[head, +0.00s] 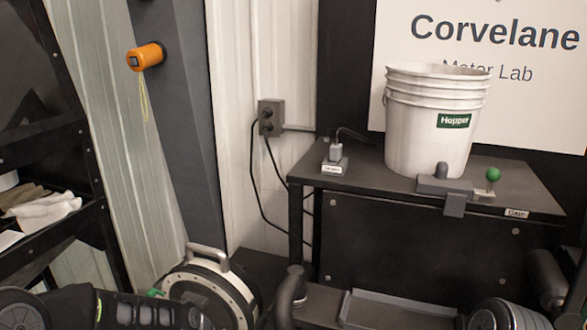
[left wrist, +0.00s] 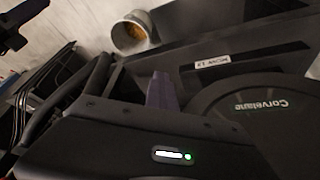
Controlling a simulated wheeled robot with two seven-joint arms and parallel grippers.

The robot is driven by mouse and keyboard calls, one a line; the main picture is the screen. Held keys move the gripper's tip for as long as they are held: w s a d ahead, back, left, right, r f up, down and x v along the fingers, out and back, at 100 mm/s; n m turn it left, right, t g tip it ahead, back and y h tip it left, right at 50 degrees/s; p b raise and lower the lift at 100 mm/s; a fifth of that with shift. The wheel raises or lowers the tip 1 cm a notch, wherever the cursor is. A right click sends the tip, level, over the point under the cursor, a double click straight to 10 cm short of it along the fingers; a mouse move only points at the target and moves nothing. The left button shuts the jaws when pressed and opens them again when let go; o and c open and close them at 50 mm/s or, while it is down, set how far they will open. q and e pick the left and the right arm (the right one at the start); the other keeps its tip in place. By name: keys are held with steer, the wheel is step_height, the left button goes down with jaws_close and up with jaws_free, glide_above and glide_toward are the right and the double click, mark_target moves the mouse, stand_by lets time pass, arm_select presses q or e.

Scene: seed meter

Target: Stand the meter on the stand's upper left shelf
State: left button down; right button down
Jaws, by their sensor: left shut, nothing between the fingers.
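A round drum-like unit with a pale rim, dark face and grey carry handle, which looks like the meter (head: 205,290), stands low at the bottom of the head view. Its lower part is cut off and partly covered by my left arm. In the left wrist view a dark disc lettered "Corvelane" (left wrist: 255,105), perhaps the same meter, lies right of my left gripper (left wrist: 160,90). Its purple fingertips are together and empty; I cannot tell how far they are from the disc. The black rack (head: 95,180) with shelves stands at the left edge. My right gripper's fingers do not show.
A black table (head: 335,175) carries a white "Hopper" bucket (head: 430,125), a grey gate piece and a green knob (head: 492,175). A grey tray (head: 395,312) lies low in front. Gloves (head: 45,208) lie on the rack. Cables hang from a wall outlet (head: 270,115).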

arm_select(q)
steer(key=s+d+f+n+g, duration=0.1)
steer(key=s+d+f+n, duration=0.2)
steer(key=s+f+n, duration=0.3)
steer(key=s+d+f+n+g, duration=0.1)
steer(key=s+d+f+n, duration=0.2)
steer(key=s+f, duration=0.9)
steer(key=s+n, duration=0.3)
steer(key=s, duration=0.4)
steer(key=shift+f, duration=0.2)
steer(key=shift+d, duration=0.1)
